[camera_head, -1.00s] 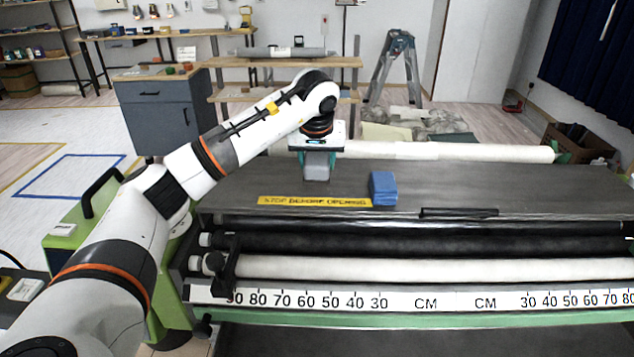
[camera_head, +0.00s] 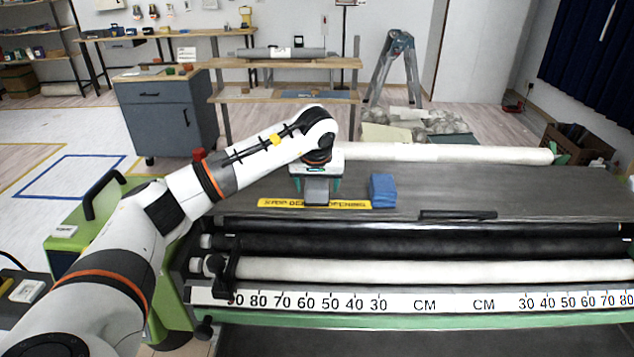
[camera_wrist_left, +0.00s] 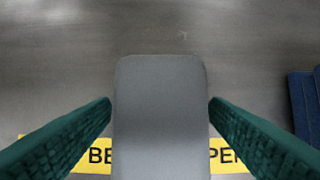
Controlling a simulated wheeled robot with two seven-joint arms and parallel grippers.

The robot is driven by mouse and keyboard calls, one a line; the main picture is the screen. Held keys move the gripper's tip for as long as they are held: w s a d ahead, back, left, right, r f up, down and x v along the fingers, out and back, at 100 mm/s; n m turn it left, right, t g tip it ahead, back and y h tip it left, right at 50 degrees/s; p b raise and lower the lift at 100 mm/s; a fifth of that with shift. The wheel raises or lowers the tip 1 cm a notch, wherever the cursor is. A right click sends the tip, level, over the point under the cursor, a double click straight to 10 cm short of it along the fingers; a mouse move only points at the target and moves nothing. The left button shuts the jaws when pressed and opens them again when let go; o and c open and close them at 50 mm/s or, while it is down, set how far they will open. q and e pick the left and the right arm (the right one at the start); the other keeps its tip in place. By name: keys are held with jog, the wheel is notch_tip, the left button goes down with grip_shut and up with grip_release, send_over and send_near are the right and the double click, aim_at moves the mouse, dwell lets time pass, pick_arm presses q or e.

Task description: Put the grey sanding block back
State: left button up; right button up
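The grey sanding block (camera_head: 317,190) is between the teal fingers of my left gripper (camera_head: 316,186), over the yellow warning label (camera_head: 350,204) on the machine's dark top. In the left wrist view the block (camera_wrist_left: 160,115) fills the space between both fingers (camera_wrist_left: 160,103), with no clear gap at its sides. The block covers the middle of the label's lettering. I cannot tell whether its underside touches the top. My right gripper is not in view.
A white roll (camera_head: 440,152) lies behind the dark top (camera_head: 520,190). Rollers and a ruler strip (camera_head: 425,304) run along the front.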

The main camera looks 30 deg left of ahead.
pick_arm(q)
jog(key=shift+f+b, duration=0.15)
jog(key=shift+b, duration=0.3)
jog(key=v, duration=1.2)
jog(key=shift+r+b, duration=0.25)
jog(key=shift+b, duration=0.1)
